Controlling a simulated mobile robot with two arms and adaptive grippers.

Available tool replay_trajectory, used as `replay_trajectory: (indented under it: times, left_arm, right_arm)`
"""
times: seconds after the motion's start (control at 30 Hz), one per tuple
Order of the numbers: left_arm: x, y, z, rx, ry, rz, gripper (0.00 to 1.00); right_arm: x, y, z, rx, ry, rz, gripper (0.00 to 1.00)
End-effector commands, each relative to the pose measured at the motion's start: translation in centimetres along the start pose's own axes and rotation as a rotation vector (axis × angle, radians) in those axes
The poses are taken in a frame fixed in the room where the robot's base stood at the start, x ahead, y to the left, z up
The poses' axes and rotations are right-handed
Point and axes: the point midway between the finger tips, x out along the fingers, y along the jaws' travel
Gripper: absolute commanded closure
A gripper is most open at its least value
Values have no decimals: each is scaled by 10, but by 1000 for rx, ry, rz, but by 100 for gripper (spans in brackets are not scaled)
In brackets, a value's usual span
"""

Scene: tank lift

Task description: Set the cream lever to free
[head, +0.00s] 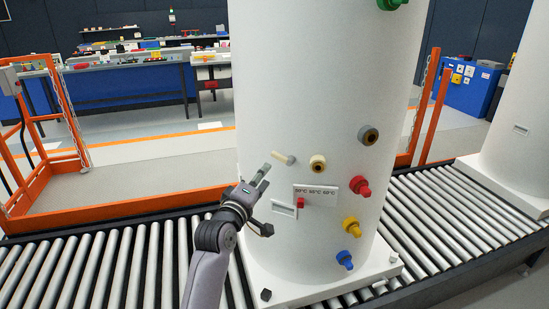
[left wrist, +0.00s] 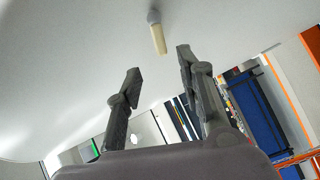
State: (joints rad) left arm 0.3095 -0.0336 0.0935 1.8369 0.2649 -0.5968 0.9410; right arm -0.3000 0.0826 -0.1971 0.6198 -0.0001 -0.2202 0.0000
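The cream lever (head: 284,158) sticks out from the front of the large white tank (head: 315,70), left of a brown-ringed port. In the head view it points up and to the left from its pivot. My left gripper (head: 262,177) is just below and left of the lever, apart from it. The left wrist view shows the lever (left wrist: 158,37) beyond the fingertips, with its grey pivot at the top. The left gripper (left wrist: 158,75) is open and empty in that view. My right gripper is not in view.
Close by on the tank are a brown-ringed port (head: 317,163), a temperature label (head: 316,191) with a red slider (head: 300,202), and red (head: 360,186), yellow (head: 351,227) and blue (head: 345,260) fittings. The tank stands on a roller conveyor (head: 120,265). An orange frame (head: 65,120) is at left.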

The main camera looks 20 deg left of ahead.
Motion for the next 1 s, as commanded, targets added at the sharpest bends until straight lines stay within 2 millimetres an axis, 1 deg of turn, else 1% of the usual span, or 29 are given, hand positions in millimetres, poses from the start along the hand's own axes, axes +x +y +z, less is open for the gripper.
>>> replay_trajectory:
  times: [0.03, 0.1, 0.3, 0.5, 0.7, 1.0]
  left_arm:
    - [11, 3, -1, 1, 0, 0, 65]
    - [24, 2, -1, 1, -1, 0, 65]
    - [58, 2, 0, 1, -1, 0, 65]
    - [83, 1, 0, 1, -1, 0, 65]
    - [94, 0, 0, 1, 0, 1, 65]
    - [95, 0, 0, 1, 0, 0, 65]
  right_arm:
    - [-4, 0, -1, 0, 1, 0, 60]
    - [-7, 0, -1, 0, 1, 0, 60]
    - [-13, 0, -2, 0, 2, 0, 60]
    - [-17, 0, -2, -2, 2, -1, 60]
    - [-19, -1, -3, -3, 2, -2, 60]
    - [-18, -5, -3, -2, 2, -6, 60]
